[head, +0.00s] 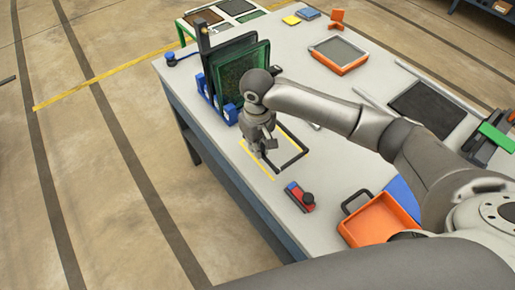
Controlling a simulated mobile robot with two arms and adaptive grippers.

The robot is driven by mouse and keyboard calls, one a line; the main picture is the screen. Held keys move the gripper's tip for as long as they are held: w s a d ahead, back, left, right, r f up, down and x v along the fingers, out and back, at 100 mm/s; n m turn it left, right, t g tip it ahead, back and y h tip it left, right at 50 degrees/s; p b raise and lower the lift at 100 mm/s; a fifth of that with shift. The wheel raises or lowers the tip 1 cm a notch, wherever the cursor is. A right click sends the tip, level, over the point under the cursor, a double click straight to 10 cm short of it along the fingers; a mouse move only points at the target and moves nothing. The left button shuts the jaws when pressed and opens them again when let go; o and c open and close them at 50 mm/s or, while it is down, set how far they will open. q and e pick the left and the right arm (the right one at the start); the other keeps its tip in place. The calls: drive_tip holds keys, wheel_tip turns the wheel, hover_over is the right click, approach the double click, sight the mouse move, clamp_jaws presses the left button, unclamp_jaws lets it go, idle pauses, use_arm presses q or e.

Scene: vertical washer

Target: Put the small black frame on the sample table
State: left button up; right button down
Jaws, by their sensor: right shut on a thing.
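The small black frame (297,157) is a thin, dark, open rectangle. It is low over or on the pale table top (232,178), partly inside a yellow marked outline (256,170); I cannot tell whether it touches the surface. My right gripper (266,150) points down and is shut on the near left side of the frame. The gripper and arm hide part of the frame's far side. My left gripper is not in view.
A blue rack (229,114) with upright green panels (243,72) stands behind the gripper. A red and blue block (298,196) and an orange tray (373,222) lie nearer. An orange-edged tray (339,55) and a dark pad (426,109) lie beyond my arm.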

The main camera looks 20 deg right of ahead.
drive_tip(key=shift+w+d+f, duration=0.2)
drive_tip(key=shift+w+f, duration=0.6)
drive_tip(key=shift+f, duration=0.15)
drive_tip(key=shift+w+f, duration=0.15)
drive_tip(key=shift+f, duration=1.6)
drive_tip(key=shift+f, duration=0.15)
drive_tip(key=c, duration=1.6)
unclamp_jaws()
drive_tip(key=shift+d, duration=0.1)
wheel_tip(320, 180, up, 12)
drive_tip(key=shift+r+b, duration=0.15)
drive_tip(key=shift+b, duration=0.25)
